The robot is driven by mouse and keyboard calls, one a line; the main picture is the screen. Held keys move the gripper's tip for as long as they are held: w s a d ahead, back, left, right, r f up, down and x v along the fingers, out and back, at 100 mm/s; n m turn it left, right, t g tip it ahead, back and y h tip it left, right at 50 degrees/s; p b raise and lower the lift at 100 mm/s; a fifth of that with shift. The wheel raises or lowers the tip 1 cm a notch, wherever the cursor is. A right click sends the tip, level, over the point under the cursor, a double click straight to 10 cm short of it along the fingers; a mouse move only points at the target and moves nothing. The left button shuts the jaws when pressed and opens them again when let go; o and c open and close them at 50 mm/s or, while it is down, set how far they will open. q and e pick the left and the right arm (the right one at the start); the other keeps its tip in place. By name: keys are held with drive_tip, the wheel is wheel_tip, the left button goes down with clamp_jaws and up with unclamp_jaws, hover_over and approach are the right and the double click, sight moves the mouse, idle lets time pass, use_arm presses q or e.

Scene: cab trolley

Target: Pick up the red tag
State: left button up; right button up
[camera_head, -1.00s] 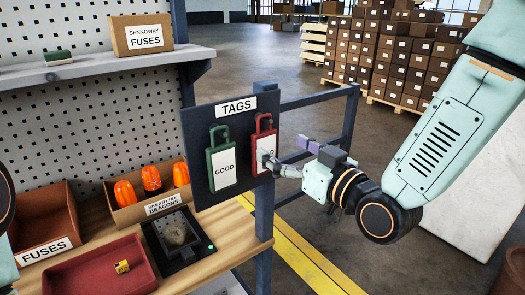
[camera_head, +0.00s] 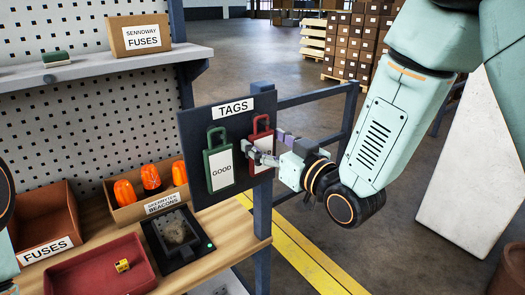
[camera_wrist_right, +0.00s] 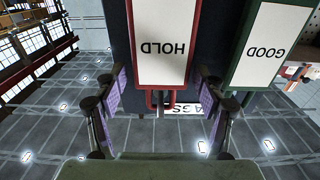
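The red tag (camera_head: 259,167), with a white label, hangs on the dark tags board (camera_head: 190,140) to the right of the green tag (camera_head: 220,168). In the right wrist view the red tag (camera_wrist_right: 165,45) appears upside down and reads HOLD. My right gripper (camera_head: 268,147) is at the red tag and hides part of its label in the head view. In the wrist view its fingers (camera_wrist_right: 160,82), with purple pads, are apart on either side of the tag's handle end. Contact cannot be told. My left gripper is out of view.
The green GOOD tag (camera_wrist_right: 268,45) is close beside one finger in the wrist view. A blue post (camera_head: 263,215) stands under the board. Orange beacons (camera_head: 151,178), a red tray (camera_head: 85,275) and a fuses bin (camera_head: 40,215) are at left. Open floor lies to the right.

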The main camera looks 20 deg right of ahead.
drive_tip(key=shift+w+a, duration=0.1)
drive_tip(key=shift+a, duration=0.1)
drive_tip(key=c, duration=0.4)
drive_tip(key=shift+d, duration=0.2)
drive_tip(key=c, duration=0.5)
drive_tip(key=shift+a+r, duration=0.15)
